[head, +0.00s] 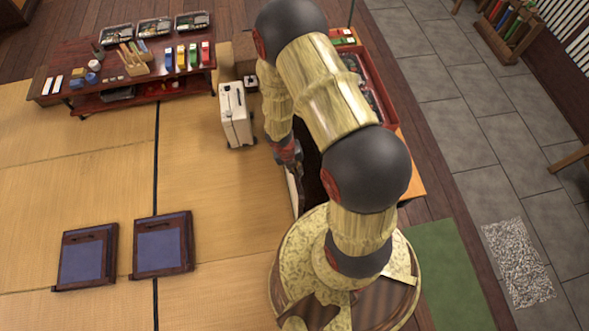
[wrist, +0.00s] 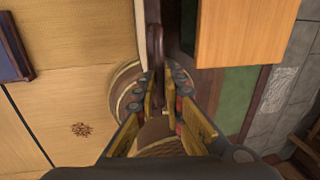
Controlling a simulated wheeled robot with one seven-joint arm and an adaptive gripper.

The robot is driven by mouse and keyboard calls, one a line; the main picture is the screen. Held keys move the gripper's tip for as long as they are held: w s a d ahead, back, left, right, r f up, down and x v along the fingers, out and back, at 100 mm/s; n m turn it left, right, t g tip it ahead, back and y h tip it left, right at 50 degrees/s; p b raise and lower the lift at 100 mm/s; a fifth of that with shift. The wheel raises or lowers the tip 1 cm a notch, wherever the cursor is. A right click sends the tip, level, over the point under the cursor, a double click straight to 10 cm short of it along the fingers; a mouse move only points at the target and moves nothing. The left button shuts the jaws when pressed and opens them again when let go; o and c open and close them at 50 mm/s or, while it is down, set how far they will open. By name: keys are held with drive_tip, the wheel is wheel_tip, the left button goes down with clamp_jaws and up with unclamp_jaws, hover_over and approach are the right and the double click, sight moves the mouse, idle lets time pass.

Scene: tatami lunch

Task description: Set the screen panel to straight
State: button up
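What looks like the screen panel is a thin upright piece with a pale face (head: 293,191), beside my base in the head view and partly hidden by my arm. In the wrist view, a dark brown upright edge (wrist: 156,38), probably its frame, runs down between my fingers. My gripper (head: 287,157) is at the panel's upper end in the head view. In the wrist view its two yellow-padded fingers (wrist: 162,88) lie on either side of the dark edge. Whether both fingers press on it is unclear. The panel's angle is hard to judge.
A white box-like object (head: 235,115) stands left of my arm. A low red-brown table (head: 125,62) with dishes is behind it. An orange wooden surface (wrist: 247,30) is close on the right.

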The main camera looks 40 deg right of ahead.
drive_tip(key=shift+o, duration=1.1)
drive_tip(key=shift+d, duration=0.45)
drive_tip(key=shift+o, duration=1.1)
drive_tip(key=shift+a+r, duration=0.15)
drive_tip(key=shift+w+r, duration=0.1)
drive_tip(key=shift+r, duration=0.25)
wheel_tip(320, 180, up, 11)
drive_tip(key=a, duration=0.2)
drive_tip(key=shift+w, duration=0.35)
drive_tip(key=shift+f, duration=0.1)
